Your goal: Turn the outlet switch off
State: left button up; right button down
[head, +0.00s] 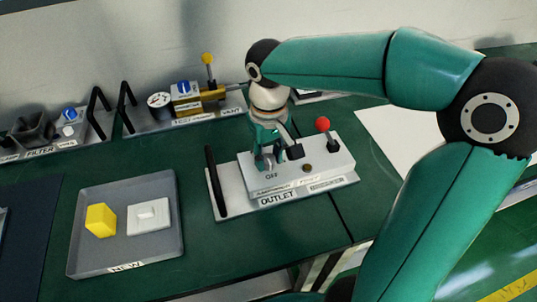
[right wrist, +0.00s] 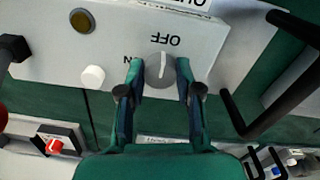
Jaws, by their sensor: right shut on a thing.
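The outlet unit (head: 325,171) is a light grey box on a base plate labelled OUTLET. Its switch is a round grey knob (right wrist: 158,76) with a white pointer line, seen in the right wrist view. The line runs roughly up and down there, in line with the upside-down OFF lettering (right wrist: 160,40); ON lettering is partly hidden beside the left finger. My right gripper (head: 266,162) is shut on the knob, one finger on each side; it also shows in the right wrist view (right wrist: 159,70). The knob is mostly hidden in the head view. My left gripper is not in view.
A red-topped lever (head: 322,125) stands on the outlet unit, and a black handle (head: 216,182) rises at its left. A grey tray (head: 125,254) holds a yellow block (head: 101,220) and a white part (head: 148,217). Filter and vent units line the back wall.

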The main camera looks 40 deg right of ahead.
aim_at(268, 159)
dwell(0.3)
jog(key=c, duration=0.8)
grip_release()
jog(key=shift+o, duration=0.2)
jog(key=shift+r, duration=0.1)
notch_tip(268, 159, up, 12)
